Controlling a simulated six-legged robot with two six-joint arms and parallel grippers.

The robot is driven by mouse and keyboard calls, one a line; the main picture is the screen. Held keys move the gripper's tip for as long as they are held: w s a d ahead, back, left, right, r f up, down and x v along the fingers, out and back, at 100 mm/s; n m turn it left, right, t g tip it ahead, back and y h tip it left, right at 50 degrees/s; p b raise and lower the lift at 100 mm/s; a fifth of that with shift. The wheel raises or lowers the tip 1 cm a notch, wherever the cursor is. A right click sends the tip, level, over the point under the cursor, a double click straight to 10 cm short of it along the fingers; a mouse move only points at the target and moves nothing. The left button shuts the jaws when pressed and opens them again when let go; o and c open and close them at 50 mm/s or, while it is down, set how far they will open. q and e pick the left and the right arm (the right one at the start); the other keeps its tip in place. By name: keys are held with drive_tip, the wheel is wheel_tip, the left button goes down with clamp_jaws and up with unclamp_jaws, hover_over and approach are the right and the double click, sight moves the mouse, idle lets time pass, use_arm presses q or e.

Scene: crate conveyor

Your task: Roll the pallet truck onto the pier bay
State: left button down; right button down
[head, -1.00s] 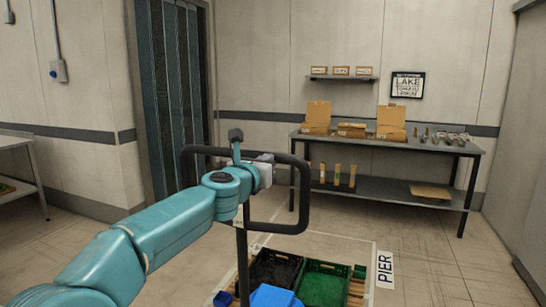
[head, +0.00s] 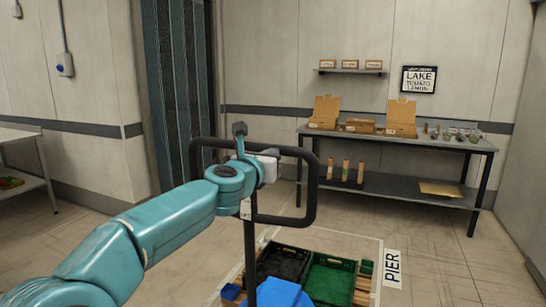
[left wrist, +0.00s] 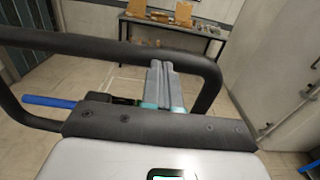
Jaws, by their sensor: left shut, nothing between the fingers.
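The pallet truck shows mainly by its dark loop handle (head: 310,190) on an upright post. The truck's low parts are hidden. The pier bay is a white floor outline (head: 381,258) beside a PIER label (head: 393,268); the pallet overlaps its area. My left gripper (head: 240,142) is at the handle loop, shut and empty. In the left wrist view its fingers (left wrist: 161,78) overlap the handle bar; contact is unclear. My right gripper is out of view.
A grey table (head: 400,140) with cardboard boxes stands by the back wall, beyond the bay. A strip-curtain doorway (head: 180,90) is at left, and another table (head: 20,137) at the left edge. Floor right of the PIER label is clear.

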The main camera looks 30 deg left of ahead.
use_arm(q)
drive_tip(key=s+d+b, duration=0.1)
drive_tip(key=s+b, duration=0.1)
drive_tip(key=s, duration=0.7)
drive_tip(key=shift+d, duration=0.3)
